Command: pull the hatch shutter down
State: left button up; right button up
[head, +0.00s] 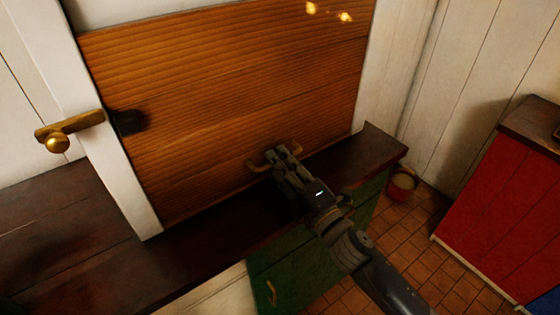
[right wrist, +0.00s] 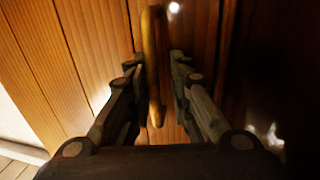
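The hatch shutter (head: 220,90) is a panel of ribbed orange-brown wood. It fills the hatch, and its lower edge is at or very near the dark sill; I cannot tell whether they touch. Its brass handle (head: 258,167) is low on the panel and also shows in the right wrist view (right wrist: 154,60). My right gripper (head: 283,157) is at this handle. In the right wrist view its two fingers are apart, one on each side of the handle bar, with gaps visible. My left gripper is not in view.
A dark wooden counter (head: 60,240) runs along the hatch, above a green cabinet (head: 325,258). A brass lever (head: 70,130) is on the white left post, near a small black block (head: 128,122). A red cabinet (head: 500,215) and a small bucket (head: 402,186) are at the right.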

jog(key=v, duration=1.2)
dwell(0.6)
